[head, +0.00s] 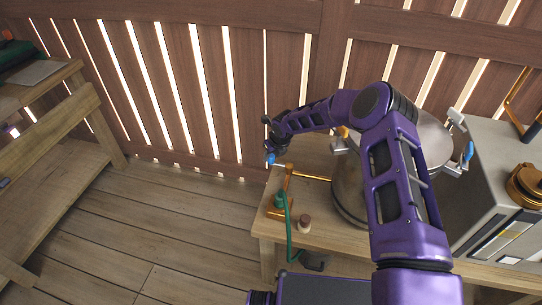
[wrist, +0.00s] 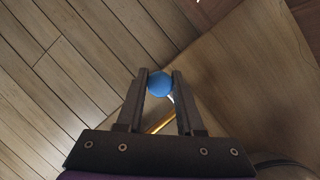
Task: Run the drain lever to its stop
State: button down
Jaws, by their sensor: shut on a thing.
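My gripper (wrist: 160,86) is shut on a round blue knob (wrist: 160,80), which sits between its fingertips in the wrist view. A thin pale stem leads from the knob toward a copper-coloured pipe (wrist: 161,122); I take this to be the drain lever. The pipe runs to a large steel pot (head: 349,185). My arm hides much of the pot and the lever's pivot is not clear.
The pot stands on a wooden table (head: 264,224). A grey machine (head: 490,165) stands at the right. A wooden bench (head: 60,180) is at the left, with open floor between.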

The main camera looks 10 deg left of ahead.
jog(key=c, duration=0.5)
grip_release()
jog(key=shift+c, duration=0.2)
jog(key=shift+r, duration=0.1)
jog(key=p+v, duration=0.2)
jog(key=v, duration=1.5)
jog(key=shift+p, duration=0.3)
jog(key=shift+r, duration=0.1)
